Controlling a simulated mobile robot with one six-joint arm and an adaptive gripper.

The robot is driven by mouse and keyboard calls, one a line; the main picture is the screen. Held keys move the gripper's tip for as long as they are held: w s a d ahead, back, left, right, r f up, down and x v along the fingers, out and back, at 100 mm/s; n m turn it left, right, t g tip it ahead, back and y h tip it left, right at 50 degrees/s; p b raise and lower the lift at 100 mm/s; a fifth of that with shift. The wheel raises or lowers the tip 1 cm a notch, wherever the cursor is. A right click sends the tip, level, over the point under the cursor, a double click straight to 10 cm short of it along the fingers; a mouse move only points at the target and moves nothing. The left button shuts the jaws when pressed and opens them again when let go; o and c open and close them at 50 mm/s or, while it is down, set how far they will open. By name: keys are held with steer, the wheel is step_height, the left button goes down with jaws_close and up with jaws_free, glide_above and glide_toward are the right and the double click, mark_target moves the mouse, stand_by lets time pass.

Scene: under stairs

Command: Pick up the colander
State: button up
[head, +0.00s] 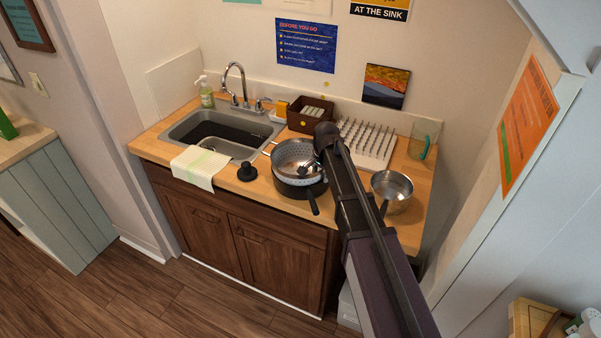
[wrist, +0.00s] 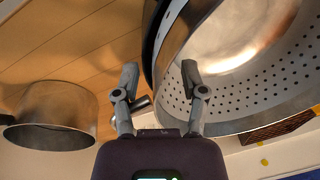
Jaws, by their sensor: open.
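The colander (head: 287,150) is a silvery metal bowl with small holes and a side handle. It sits in the mouth of a dark pot (head: 296,191) on the wooden counter, right of the sink. My gripper (head: 311,168) is open at the colander's right side, and my arm hides part of that side. In the wrist view the perforated colander (wrist: 283,98) fills the right. My two spread fingertips (wrist: 160,72) appear on either side of the near walls of colander and pot; I cannot tell whether they touch.
A steel saucepan (head: 391,187) stands right of my arm. A white peg drying rack (head: 374,146) and a brown caddy (head: 309,115) are behind. A black stopper-like object (head: 246,172) and a towel (head: 200,166) lie left, by the sink (head: 216,131).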

jaws_close()
steer(key=shift+r, duration=0.25)
stand_by(0.4)
